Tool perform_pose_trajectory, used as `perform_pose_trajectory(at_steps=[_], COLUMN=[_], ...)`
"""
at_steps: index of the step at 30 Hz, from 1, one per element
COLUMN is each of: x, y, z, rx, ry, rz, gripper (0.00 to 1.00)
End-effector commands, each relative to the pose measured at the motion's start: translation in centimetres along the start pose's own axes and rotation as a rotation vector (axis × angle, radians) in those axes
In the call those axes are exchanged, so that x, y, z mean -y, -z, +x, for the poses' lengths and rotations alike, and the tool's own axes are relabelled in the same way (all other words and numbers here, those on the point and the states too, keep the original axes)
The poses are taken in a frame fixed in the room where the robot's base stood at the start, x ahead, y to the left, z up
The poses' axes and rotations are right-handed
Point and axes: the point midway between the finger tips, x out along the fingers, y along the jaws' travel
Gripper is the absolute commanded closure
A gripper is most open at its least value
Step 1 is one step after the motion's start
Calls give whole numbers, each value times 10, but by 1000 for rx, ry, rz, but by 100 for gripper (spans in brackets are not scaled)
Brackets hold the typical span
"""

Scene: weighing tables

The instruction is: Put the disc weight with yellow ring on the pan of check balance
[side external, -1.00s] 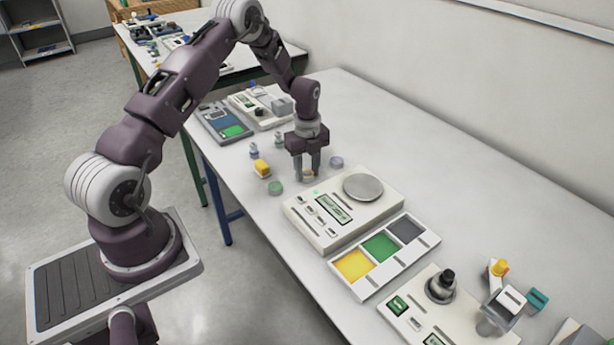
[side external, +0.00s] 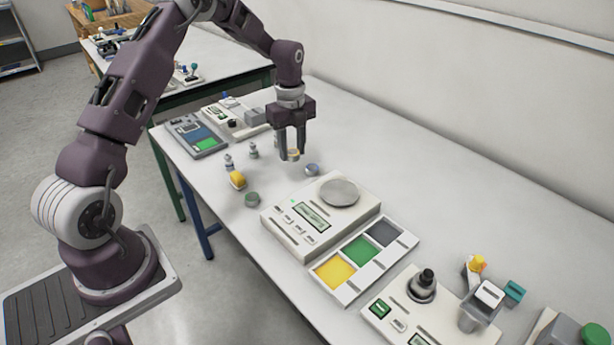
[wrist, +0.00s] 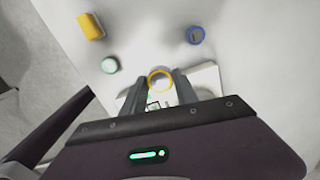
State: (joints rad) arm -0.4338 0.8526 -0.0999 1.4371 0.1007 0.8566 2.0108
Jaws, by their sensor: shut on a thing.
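My gripper (side external: 292,156) is shut on the disc weight with yellow ring (side external: 293,153) and holds it above the table. The ring also shows between the fingers in the wrist view (wrist: 160,72). A white balance (side external: 290,240) with an empty round grey pan (side external: 340,192) stands close by, to the right of my gripper and nearer the camera. Other balances stand at the back (side external: 218,117) and at the lower right (side external: 378,310). I cannot read a label that tells which is the check balance.
A blue-ringed disc (side external: 312,170), a green-topped disc (side external: 252,199), a yellow block (side external: 238,180) and small metal weights (side external: 253,150) stand around my gripper. The strip along the wall is clear.

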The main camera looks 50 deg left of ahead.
Motion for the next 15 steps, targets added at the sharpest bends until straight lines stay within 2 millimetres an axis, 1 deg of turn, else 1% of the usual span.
perform_pose_trajectory(at_steps=[1,3,5,6,9,11,12,14,15], x=[13,29,41,48,60,63,64,65,64], y=[16,40,62,76,105,116,120,123,124], z=[-7,-17,-26,-31,-43,-46,-44,-33,-22], rx=[1,1,1,1,1,0,0,-1,-1], ry=[5,4,5,5,4,2,0,-3,-4], rz=[15,28,38,45,55,57,58,58,58], gripper=[100,100,100,100,100,100,100,100,100])
